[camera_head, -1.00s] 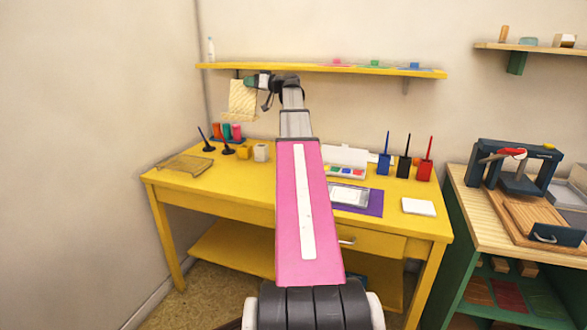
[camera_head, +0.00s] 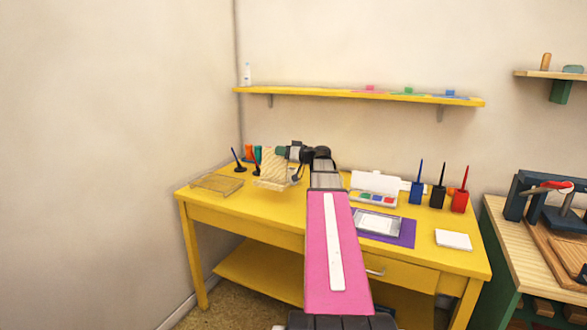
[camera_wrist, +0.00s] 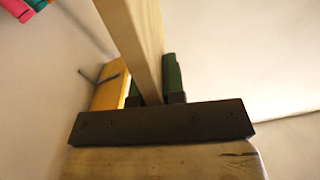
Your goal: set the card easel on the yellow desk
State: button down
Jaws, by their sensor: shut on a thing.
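The card easel (camera_head: 272,165) is pale slatted wood. My gripper (camera_head: 284,153) is shut on its upper part and holds it tilted over the back left of the yellow desk (camera_head: 265,216). Its lower edge overlaps the desk top in the head view; I cannot tell whether it touches. In the wrist view, a wooden bar of the easel (camera_wrist: 132,35) runs up past the green fingers of my gripper (camera_wrist: 160,92).
A clear tray (camera_head: 217,184) lies left of the easel, and dark pen stands (camera_head: 239,165) are close behind. A paint box (camera_head: 374,188), a purple mat (camera_head: 398,239) and a white pad (camera_head: 453,239) lie to the right. The yellow shelf (camera_head: 350,96) hangs above.

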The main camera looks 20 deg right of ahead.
jog(key=d+f, duration=0.4)
jog(key=f, duration=0.2)
jog(key=shift+w+d+f, duration=0.2)
jog(key=shift+w+f, duration=0.15)
jog(key=shift+w, duration=0.05)
jog(key=c, duration=1.2)
grip_release()
jog(key=shift+f, duration=0.15)
jog(key=v, duration=1.2)
